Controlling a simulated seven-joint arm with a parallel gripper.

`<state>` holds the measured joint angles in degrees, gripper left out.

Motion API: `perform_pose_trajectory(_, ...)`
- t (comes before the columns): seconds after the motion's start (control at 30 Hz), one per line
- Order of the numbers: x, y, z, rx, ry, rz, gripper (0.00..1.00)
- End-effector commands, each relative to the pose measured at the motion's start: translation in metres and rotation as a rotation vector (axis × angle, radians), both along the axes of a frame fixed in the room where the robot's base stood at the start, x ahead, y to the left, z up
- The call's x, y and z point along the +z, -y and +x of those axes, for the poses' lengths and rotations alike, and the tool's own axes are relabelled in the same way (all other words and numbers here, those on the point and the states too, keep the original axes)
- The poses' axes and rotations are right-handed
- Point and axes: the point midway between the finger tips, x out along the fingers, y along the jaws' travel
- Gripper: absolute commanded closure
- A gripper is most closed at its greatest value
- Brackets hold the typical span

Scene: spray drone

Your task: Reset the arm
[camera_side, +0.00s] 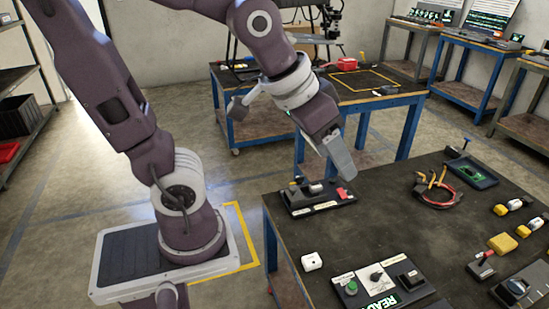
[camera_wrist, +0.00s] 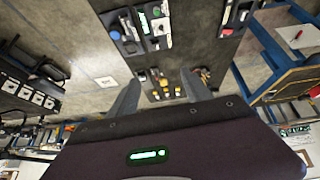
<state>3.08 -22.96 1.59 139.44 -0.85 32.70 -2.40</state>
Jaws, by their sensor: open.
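My gripper (camera_side: 343,163) hangs from my bent arm in the side view. It points down and to the right, above the far left part of the dark-topped workbench (camera_side: 400,225). In the wrist view, the two grey fingers of my gripper (camera_wrist: 160,82) are spread apart with nothing between them, so it is open and empty. Below the fingers in the side view is a small dark device (camera_side: 318,198) with a red part at its right end. I cannot tell the exact gap between the fingertips and this device.
On the bench are red-handled pliers (camera_side: 437,190), a dark tray (camera_side: 472,174), a yellow block (camera_side: 502,243), a white cube (camera_side: 312,261) and a control panel with a green button (camera_side: 351,287). A blue-legged table with a red item (camera_side: 347,63) stands behind. The bench's middle is clear.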

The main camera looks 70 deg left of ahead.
Motion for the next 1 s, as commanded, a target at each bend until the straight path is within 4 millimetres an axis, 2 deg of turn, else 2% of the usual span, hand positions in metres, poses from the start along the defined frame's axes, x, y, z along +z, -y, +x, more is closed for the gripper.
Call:
perform_pose_trajectory(0.03,0.007,-0.003,-0.029,-0.004,0.001,0.011,0.43)
perform_pose_trajectory(0.1,0.008,-0.006,-0.062,-0.01,-0.018,0.027,0.43)
perform_pose_trajectory(0.23,0.006,-0.008,-0.094,-0.015,-0.041,0.044,0.43)
perform_pose_trajectory(0.33,0.005,-0.009,-0.099,-0.016,-0.047,0.047,0.43)
perform_pose_trajectory(1.0,0.005,-0.008,-0.097,-0.016,-0.045,0.045,0.43)
